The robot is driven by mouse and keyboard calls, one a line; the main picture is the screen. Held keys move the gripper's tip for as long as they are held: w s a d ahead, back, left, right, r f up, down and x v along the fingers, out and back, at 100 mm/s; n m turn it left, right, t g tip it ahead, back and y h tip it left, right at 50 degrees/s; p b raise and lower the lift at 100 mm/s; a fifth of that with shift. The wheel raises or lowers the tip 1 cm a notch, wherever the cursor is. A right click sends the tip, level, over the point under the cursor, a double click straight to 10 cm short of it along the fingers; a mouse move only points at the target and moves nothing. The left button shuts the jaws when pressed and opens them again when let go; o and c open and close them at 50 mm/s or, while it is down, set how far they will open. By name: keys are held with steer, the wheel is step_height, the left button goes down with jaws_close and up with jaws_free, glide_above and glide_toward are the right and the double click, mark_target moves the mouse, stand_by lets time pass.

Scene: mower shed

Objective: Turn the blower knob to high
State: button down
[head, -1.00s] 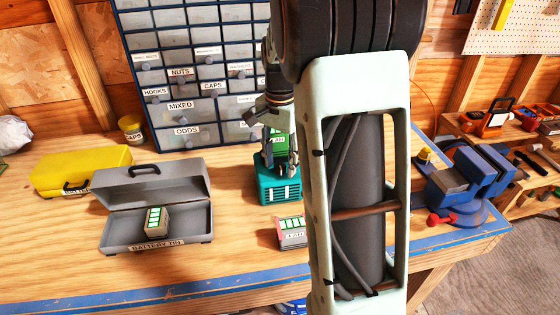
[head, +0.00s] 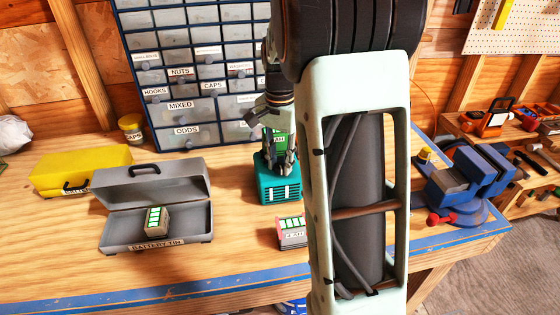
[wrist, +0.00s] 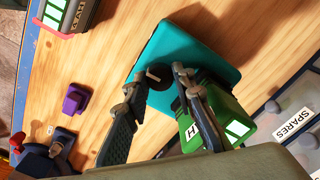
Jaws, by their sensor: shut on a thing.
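The teal box (head: 277,190), which I take for the blower, stands on the workbench with slots in its front. A green block (head: 279,141) with a white label is on its rear part. In the wrist view the teal top (wrist: 195,50) carries a small round dark knob (wrist: 158,77). My gripper (head: 285,165) points down at the box. In the wrist view my gripper (wrist: 158,80) has one finger on each side of the knob and is shut on it. The fingers partly cover the knob, and I cannot read its setting.
A battery (head: 292,232) lies in front of the teal box. An open grey battery tin (head: 115,228) and a yellow case (head: 75,168) are at left. Labelled drawers (head: 185,105) stand behind. A blue vise (head: 465,180) is at right. A purple block (wrist: 76,98) shows in the wrist view.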

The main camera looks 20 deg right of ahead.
mark_target(280, 165)
steer(key=n, duration=0.4)
steer(key=shift+n, duration=0.3)
steer(key=n, duration=0.4)
steer(key=shift+n, duration=0.3)
steer(key=n, duration=0.4)
steer(key=shift+n, duration=2.1)
steer(key=c, duration=1.6)
jaws_free()
step_height(280, 165, up, 12)
